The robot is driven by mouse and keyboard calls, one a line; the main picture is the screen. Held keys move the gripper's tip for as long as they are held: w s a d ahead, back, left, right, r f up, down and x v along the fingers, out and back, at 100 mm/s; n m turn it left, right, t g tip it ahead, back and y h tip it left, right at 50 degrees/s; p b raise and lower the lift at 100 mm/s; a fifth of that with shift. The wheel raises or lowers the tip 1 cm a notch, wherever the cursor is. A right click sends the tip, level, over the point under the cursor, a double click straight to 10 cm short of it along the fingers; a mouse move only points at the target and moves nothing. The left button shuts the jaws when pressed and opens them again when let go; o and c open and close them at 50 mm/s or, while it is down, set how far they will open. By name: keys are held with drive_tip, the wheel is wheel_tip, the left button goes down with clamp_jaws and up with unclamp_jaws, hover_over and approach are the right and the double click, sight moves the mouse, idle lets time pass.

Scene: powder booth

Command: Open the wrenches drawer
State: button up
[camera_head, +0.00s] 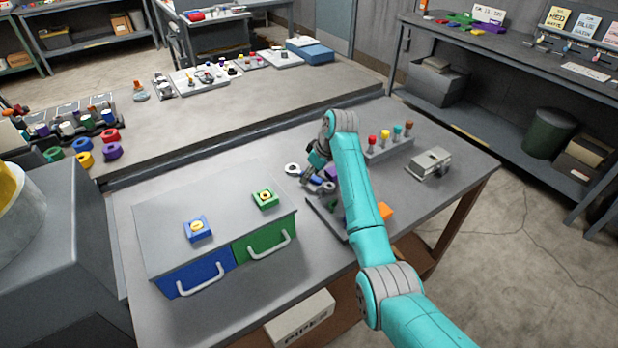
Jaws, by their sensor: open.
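A grey cabinet (165,215) on the workbench has two drawers in front. The blue drawer (178,286) is at left and the green drawer (245,251) at right, each with a pale bar handle; both look shut. On top sit a blue block (198,229) and a green block (265,198) with small emblems. I cannot tell from them which drawer is for wrenches. My gripper (312,178) is open, behind the cabinet's right side and away from both handles. My arm partly hides it.
A rack of coloured-top tools (388,146) and a metal box (430,164) stand at right. A grey machine (60,250) stands left. The bench front right is clear.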

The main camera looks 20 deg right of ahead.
drive_tip(key=shift+f, duration=0.15)
drive_tip(key=shift+c, duration=0.5)
clamp_jaws()
